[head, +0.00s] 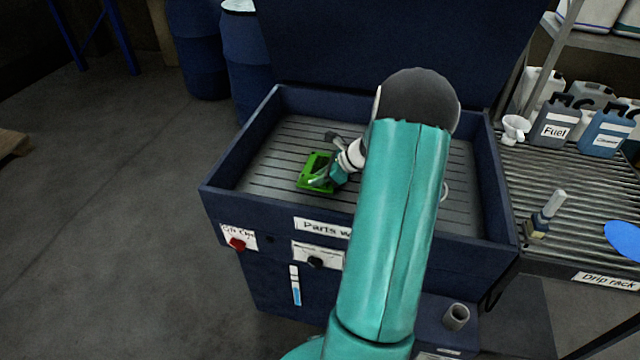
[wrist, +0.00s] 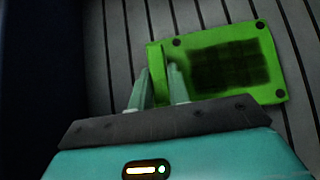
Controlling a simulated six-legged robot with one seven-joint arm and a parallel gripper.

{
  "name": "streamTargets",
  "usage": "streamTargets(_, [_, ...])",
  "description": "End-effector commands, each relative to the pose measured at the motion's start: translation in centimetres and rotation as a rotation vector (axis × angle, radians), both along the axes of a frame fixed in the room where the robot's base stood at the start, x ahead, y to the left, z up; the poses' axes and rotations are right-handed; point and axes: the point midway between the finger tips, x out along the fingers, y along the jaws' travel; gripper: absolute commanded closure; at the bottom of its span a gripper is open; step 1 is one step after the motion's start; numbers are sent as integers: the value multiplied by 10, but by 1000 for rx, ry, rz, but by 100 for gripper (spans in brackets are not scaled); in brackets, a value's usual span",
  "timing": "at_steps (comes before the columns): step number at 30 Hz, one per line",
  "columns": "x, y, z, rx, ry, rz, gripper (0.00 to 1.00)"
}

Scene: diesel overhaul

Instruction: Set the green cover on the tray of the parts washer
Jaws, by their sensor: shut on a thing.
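The green cover (head: 313,170) is over the slatted tray (head: 285,150) of the blue parts washer (head: 350,232), towards the left of the basin. In the wrist view the cover (wrist: 273,92) shows a flat plate with dark bolt holes, a dark textured patch and a raised rib at its left edge. My gripper (wrist: 160,78) is shut on that rib, one finger on each side. The cover looks about level with the slats. I cannot tell whether it touches them. My arm hides the middle of the tray in the head view.
The basin's raised walls (head: 245,138) surround the tray. A drip rack (head: 545,175) on the right holds jugs (head: 557,122), a white funnel (head: 514,128) and a brush (head: 546,215). Blue drums (head: 245,50) stand behind left.

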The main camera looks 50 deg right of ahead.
Motion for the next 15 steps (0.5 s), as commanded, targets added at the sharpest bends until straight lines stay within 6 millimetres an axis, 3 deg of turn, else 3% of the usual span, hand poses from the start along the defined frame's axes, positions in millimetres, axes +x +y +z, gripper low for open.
streamTargets(5, [-1, 0, -23, 2, 0, 0, 100])
streamTargets(15, [-1, 0, -25, -1, 0, 1, 100])
